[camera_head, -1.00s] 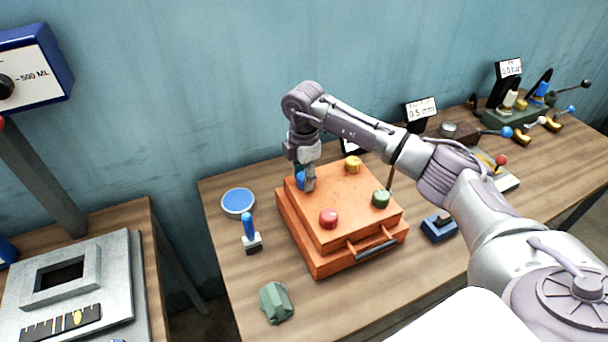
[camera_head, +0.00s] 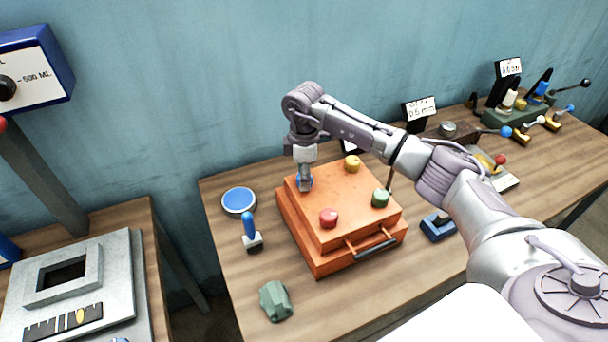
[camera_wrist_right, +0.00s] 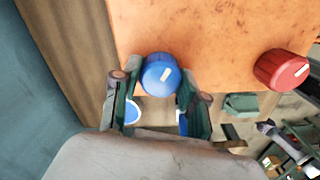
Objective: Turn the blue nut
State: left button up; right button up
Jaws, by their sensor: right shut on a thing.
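The blue nut (camera_wrist_right: 161,75) is a round knob with a white mark, at the back left corner of the orange box's lid (camera_head: 338,206). In the head view only slivers of the nut (camera_head: 298,182) show around the fingers. My right gripper (camera_head: 305,186) points down over it and is shut on it. In the right wrist view the fingers of the right gripper (camera_wrist_right: 160,84) stand on either side of the nut. My left gripper is in neither view.
Red (camera_head: 329,218), green (camera_head: 380,198) and yellow (camera_head: 352,163) knobs stand on the same lid. A blue round dish (camera_head: 239,201), a blue-handled tool (camera_head: 250,232) and a green block (camera_head: 275,301) lie left of the box. A blue block (camera_head: 438,226) lies right.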

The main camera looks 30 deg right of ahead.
jog(key=o, duration=1.1)
jog(key=shift+o, duration=0.2)
notch_tip(320, 180, up, 12)
